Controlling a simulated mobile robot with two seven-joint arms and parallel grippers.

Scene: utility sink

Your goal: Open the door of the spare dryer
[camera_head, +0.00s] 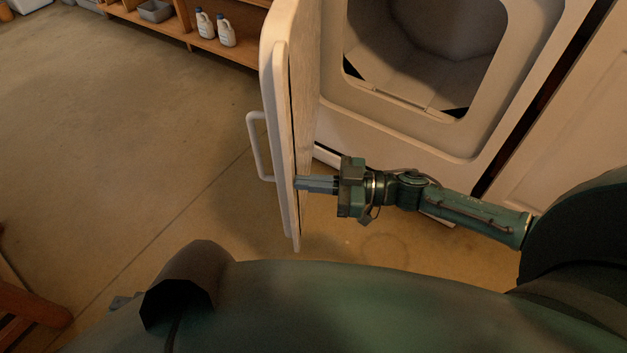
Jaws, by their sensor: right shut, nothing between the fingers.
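The dryer (455,143) stands at the upper right, its dark drum opening uncovered. Its white door (279,85) stands swung out to the left, seen nearly edge-on. The door handle (256,146) is on the door's far, left-hand face. My right gripper (298,183) reaches in from the right. Its shut fingers point left at the inner face of the door near the lower part; they look to be at or touching it, with nothing held.
A wooden shelf (188,31) with white bottles (226,30) and grey bins stands at the top left. Another white cabinet or appliance (575,120) adjoins the dryer at the right. Brown wooden furniture (35,300) shows at the lower left. The floor left of the door is clear.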

